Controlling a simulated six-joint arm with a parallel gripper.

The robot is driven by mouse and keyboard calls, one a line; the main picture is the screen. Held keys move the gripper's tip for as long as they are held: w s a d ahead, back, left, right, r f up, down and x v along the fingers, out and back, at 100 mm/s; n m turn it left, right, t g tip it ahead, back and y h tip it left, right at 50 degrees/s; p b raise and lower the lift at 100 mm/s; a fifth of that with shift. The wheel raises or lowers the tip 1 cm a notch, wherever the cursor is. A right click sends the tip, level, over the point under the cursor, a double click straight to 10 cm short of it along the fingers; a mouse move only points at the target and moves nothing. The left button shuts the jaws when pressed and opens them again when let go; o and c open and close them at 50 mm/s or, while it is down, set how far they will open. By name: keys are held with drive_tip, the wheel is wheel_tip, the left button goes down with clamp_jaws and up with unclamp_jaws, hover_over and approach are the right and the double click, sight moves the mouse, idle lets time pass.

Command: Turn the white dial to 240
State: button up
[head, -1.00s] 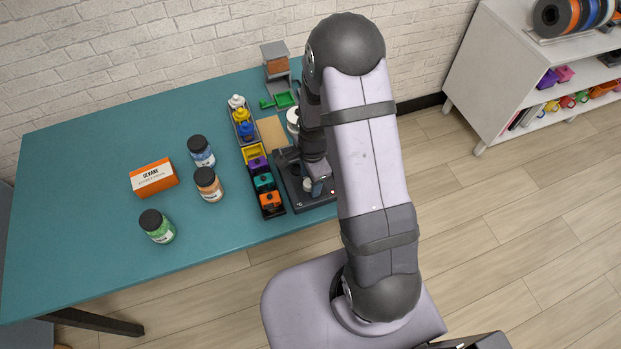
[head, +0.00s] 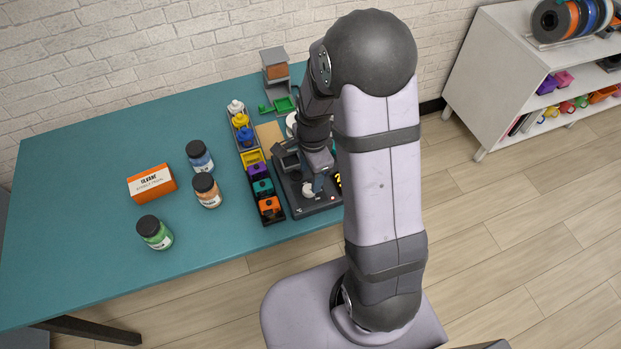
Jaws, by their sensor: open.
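The white dial (head: 308,189) sits on the front part of a dark device (head: 327,205) near the table's right end. My gripper (head: 316,184) points down right at the dial, with a finger beside its right side. The jaws are open. I cannot tell whether a finger touches the dial. A display with yellow characters (head: 338,181) shows at the device's right, mostly hidden by my arm, so its number is unreadable. Any scale marks around the dial are too small to read.
A row of coloured bins (head: 264,187) stands just left of the device, with small bottles (head: 240,120) behind. Jars (head: 207,190) and an orange box (head: 152,183) stand further left. A grey stand with a green tray (head: 283,104) is at the back. The table's left side is clear.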

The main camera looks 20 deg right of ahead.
sight(308, 185)
drive_tip(key=shift+r, duration=0.4)
drive_tip(key=shift+f+b, duration=0.65)
drive_tip(key=shift+b, duration=0.05)
drive_tip(key=w+f+b, duration=0.1)
drive_tip(key=b, duration=0.1)
drive_tip(key=w+f+b, duration=0.1)
drive_tip(key=b, duration=0.2)
drive_tip(key=shift+a+f+t, duration=0.1)
drive_tip(key=shift+f+t, duration=0.15)
drive_tip(key=shift+t, duration=0.15)
drive_tip(key=w+t+b, duration=0.1)
drive_tip(key=w+b, duration=0.2)
drive_tip(key=shift+r+b, duration=0.2)
drive_tip(key=shift+b, duration=0.2)
drive_tip(key=s+r+n, duration=0.1)
drive_tip(key=n, duration=0.2)
drive_tip(key=s+r+n+g, duration=0.1)
drive_tip(key=n, duration=0.3)
drive_tip(key=s+r+n+g, duration=0.1)
drive_tip(key=n, duration=0.3)
drive_tip(key=shift+s+r, duration=0.2)
drive_tip(key=shift+s, duration=0.1)
drive_tip(key=n, duration=0.2)
drive_tip(key=shift+s+a+n+g, duration=0.1)
drive_tip(key=shift+s+n+g, duration=0.2)
drive_tip(key=shift+s, duration=0.1)
drive_tip(key=shift+n, duration=0.4)
